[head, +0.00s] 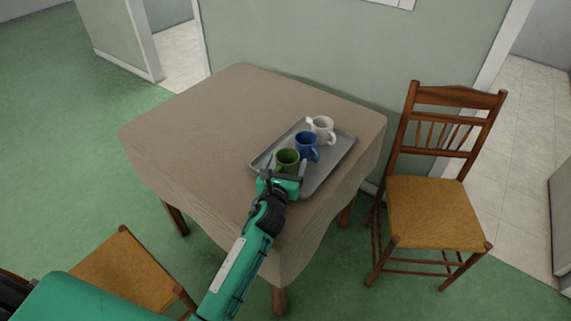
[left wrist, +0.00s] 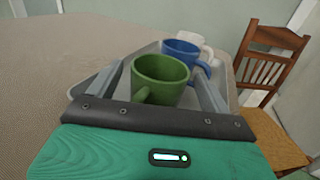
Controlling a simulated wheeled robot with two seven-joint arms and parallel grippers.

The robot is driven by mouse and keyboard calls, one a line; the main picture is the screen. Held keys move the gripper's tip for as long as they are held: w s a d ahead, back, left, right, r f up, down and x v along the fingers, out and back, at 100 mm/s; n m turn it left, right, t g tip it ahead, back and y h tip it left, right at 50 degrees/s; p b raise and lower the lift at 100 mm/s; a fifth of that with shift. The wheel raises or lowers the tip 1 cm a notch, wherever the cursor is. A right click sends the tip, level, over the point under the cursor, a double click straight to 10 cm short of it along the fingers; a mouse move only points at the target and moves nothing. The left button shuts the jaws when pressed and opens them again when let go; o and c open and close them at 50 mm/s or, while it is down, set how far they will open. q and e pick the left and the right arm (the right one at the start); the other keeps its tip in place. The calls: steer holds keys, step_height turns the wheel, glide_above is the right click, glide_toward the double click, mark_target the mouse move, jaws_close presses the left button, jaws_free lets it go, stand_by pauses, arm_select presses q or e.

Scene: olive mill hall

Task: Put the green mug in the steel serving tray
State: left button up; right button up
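The green mug (head: 287,158) stands upright in the near end of the steel serving tray (head: 327,174) on the table; it also shows in the left wrist view (left wrist: 160,76). My left gripper (head: 284,174) is at the tray's near end. Its two fingers (left wrist: 160,88) stand apart on either side of the green mug, with a visible gap on each side in the left wrist view. The mug's handle points toward the gripper's palm. Part of the mug's lower side is hidden by the gripper. My right gripper is in neither view.
A blue mug (head: 306,147) and a white mug (head: 322,129) stand in the tray beyond the green mug. The cloth-covered table (head: 220,120) is bare left of the tray. Wooden chairs stand at the right (head: 436,212) and lower left (head: 125,270). A wall is behind.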

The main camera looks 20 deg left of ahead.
mark_target(285, 167)
arm_select(q)
steer(key=shift+r, duration=0.15)
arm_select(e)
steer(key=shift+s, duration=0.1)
arm_select(q)
steer(key=s, duration=0.4)
steer(key=shift+d, duration=0.1)
steer(key=s, duration=0.7)
steer(key=shift+d, duration=0.2)
steer(key=shift+s+b, duration=0.3)
steer(key=shift+s, duration=0.15)
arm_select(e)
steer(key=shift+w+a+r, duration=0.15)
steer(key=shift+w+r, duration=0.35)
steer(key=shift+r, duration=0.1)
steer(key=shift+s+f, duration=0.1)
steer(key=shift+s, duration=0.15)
